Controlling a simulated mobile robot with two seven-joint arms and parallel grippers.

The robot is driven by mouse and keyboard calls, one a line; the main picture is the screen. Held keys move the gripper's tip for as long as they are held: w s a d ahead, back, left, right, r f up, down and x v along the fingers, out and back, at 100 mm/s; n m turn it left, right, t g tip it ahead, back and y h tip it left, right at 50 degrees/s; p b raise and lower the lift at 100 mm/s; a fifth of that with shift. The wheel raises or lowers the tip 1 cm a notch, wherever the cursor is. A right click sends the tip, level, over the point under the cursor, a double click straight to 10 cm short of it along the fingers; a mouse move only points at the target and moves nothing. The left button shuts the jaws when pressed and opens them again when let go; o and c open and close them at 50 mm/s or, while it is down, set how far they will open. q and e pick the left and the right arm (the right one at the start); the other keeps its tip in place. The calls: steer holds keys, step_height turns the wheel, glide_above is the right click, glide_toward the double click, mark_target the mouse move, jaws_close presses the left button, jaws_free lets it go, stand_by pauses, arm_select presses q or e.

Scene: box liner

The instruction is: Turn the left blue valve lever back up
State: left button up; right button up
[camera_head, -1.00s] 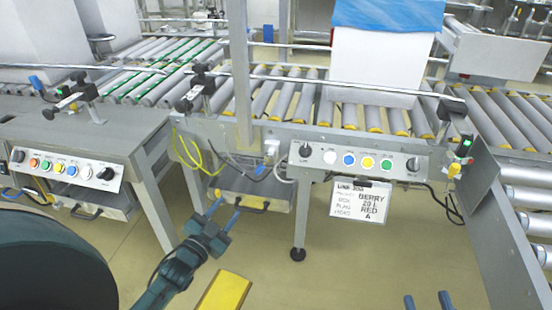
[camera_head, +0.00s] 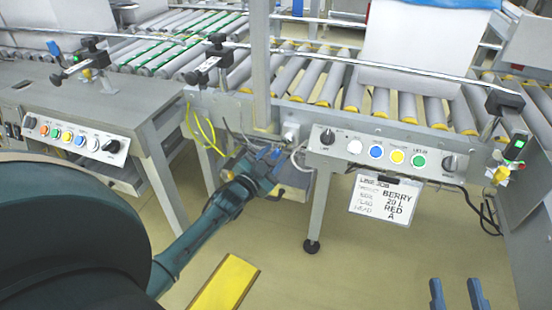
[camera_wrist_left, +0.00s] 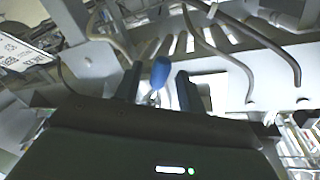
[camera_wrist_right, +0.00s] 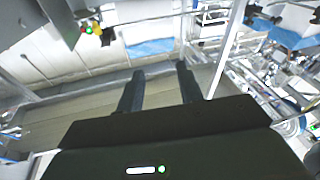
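The blue valve lever (camera_wrist_left: 160,72) shows in the left wrist view as a blue tip on a metal stem. My left gripper (camera_wrist_left: 157,88) is open, with one finger on each side of the lever. I cannot tell whether either finger touches it. In the head view my left gripper (camera_head: 268,154) is under the conveyor, in front of the hoses, and hides most of the valve. My right gripper (camera_head: 458,290) is open and empty at the bottom right, over the floor. Its two spread fingers also show in the right wrist view (camera_wrist_right: 158,85).
A control panel (camera_head: 388,151) and a white order sign (camera_head: 384,198) are right of my left gripper. Yellow hoses (camera_head: 201,130) hang to its left. A table leg (camera_head: 318,205) stands close on the right.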

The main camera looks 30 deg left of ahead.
arm_select(q)
steer(key=shift+w, duration=1.1)
jaws_close()
